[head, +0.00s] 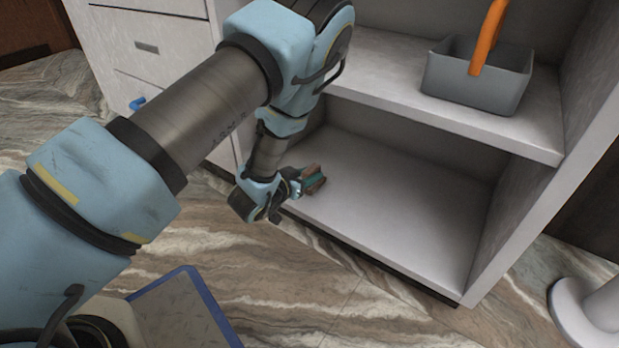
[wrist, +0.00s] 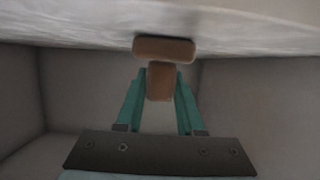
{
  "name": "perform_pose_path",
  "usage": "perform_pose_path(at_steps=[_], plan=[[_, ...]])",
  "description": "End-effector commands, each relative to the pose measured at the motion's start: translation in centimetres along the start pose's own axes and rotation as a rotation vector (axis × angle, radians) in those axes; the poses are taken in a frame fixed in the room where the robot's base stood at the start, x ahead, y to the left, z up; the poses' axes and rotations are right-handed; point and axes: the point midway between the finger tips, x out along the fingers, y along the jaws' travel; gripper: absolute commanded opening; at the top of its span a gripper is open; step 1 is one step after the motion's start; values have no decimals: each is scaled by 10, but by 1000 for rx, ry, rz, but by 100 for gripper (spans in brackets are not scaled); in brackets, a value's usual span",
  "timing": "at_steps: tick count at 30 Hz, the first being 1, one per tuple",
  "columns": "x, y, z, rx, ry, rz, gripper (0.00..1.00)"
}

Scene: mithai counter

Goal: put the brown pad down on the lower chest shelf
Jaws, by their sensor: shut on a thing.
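The brown pad (head: 315,176) is held at the end of my gripper (head: 303,183), near the left front part of the lower chest shelf (head: 400,213). In the wrist view the pad (wrist: 163,48) shows a wide block and a narrower block between the two teal fingers (wrist: 160,80). My gripper is shut on the narrower block. A pale surface (wrist: 250,25) lies close to the wide block; whether they touch I cannot tell. The lower shelf is otherwise bare.
The upper shelf (head: 380,70) overhangs the lower one and holds a grey caddy (head: 478,80) with an orange handle. White drawers (head: 150,50) stand at the left. The right side wall (head: 545,200) bounds the shelf. The middle of the lower shelf is free.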

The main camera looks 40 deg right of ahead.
Motion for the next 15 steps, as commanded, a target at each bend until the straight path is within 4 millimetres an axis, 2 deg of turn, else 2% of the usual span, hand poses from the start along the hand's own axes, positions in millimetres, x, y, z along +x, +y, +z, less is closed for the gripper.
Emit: perform_pose_path(at_steps=[7, 8, 15], plan=[[1, 0, 3, 0, 0, 0, 0], [1, 0, 2, 0, 0, 0, 39], [0, 0, 2, 0, 0, 0, 66]])
